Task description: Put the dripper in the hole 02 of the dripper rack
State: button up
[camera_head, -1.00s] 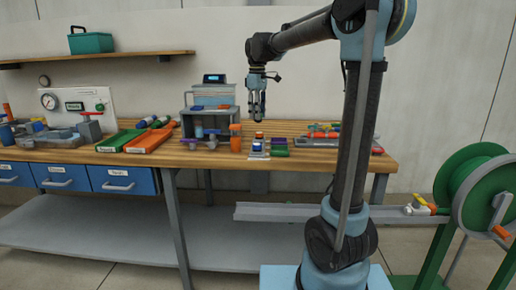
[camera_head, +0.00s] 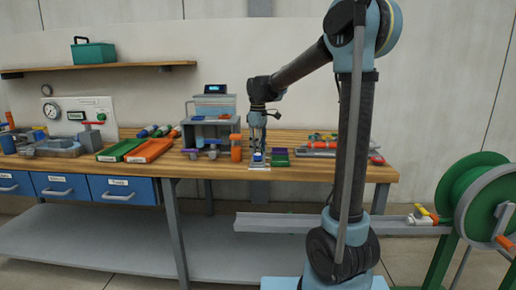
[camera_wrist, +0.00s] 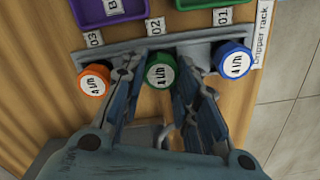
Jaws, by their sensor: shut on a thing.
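My gripper (camera_wrist: 160,76) is shut on a green-capped dripper (camera_wrist: 161,76) marked 4 l/h, with one finger on each side. The dripper is at the grey dripper rack (camera_wrist: 128,49), in line with the label 02 (camera_wrist: 155,25). Whether it is seated in the hole or just above it cannot be told. A blue-capped dripper (camera_wrist: 234,61) stands at label 01 and an orange-capped dripper (camera_wrist: 93,80) at label 03. In the head view, my gripper (camera_head: 257,147) is low over the rack (camera_head: 259,168); the held dripper is not clear there.
Purple (camera_wrist: 108,10) and green bins lie just beyond the rack in the wrist view. In the head view, an orange cylinder (camera_head: 236,149) stands left of the rack, a green bin (camera_head: 279,157) right of it. Bare wood (camera_head: 335,169) shows at the front right.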

jog(key=o, duration=0.8)
jog(key=shift+c, duration=0.2)
notch_tip(320, 180, up, 12)
jog(key=s+d+f+m, duration=0.3)
jog(key=s+d, duration=0.4)
jog(key=d, duration=0.1)
jog(key=s+d+f+m+t, duration=0.1)
jog(key=s+d+f+m, duration=0.4)
jog(key=s+f, duration=0.7)
jog(key=s+d+f+m+t, duration=0.1)
jog(key=s+d+f+m, duration=0.3)
jog(key=s+d+f, duration=0.5)
jog(key=s+f, duration=0.3)
jog(key=s, duration=0.1)
jog(key=shift+m, duration=0.4)
